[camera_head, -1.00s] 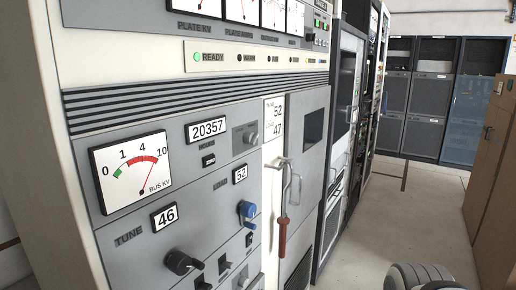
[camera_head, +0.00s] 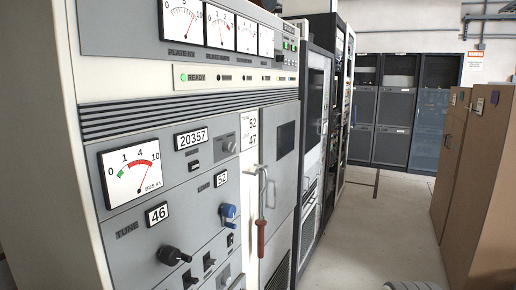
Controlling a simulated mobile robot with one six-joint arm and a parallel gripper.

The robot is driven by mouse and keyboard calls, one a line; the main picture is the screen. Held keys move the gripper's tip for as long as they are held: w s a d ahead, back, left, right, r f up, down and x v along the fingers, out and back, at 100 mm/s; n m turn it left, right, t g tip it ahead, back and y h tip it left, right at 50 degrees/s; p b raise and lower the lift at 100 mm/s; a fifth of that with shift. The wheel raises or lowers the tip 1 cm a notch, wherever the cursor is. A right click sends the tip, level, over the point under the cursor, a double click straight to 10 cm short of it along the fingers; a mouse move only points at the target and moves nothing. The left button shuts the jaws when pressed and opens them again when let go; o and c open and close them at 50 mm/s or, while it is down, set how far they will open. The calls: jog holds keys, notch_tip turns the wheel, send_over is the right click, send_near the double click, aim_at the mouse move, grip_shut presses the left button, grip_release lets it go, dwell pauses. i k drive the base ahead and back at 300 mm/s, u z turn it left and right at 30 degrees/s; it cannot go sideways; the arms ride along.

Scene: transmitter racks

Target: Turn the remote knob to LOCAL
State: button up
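The grey transmitter panel (camera_head: 160,215) fills the left of the head view. No knob label reading REMOTE or LOCAL is legible, so I cannot tell which knob is the remote knob. A small grey knob on a square plate (camera_head: 228,143) sits right of the 20357 hours counter. A black TUNE knob (camera_head: 172,256) and a blue knob (camera_head: 227,212) under the LOAD counter are lower down. Several small black switches and a pale knob (camera_head: 236,283) at the bottom edge are partly cut off. My gripper is not in view; only a pale rounded part, likely of my arm, shows at the bottom edge.
A red-handled hook (camera_head: 262,238) hangs on the panel's right side beside a grey door (camera_head: 282,170). Dark racks (camera_head: 320,120) continue behind it. Brown cabinets (camera_head: 485,190) stand at right. The pale floor (camera_head: 375,230) between them is clear.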

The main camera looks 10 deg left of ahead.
aim_at(227, 146)
jog(key=i, duration=0.85)
jog(key=u, duration=0.05)
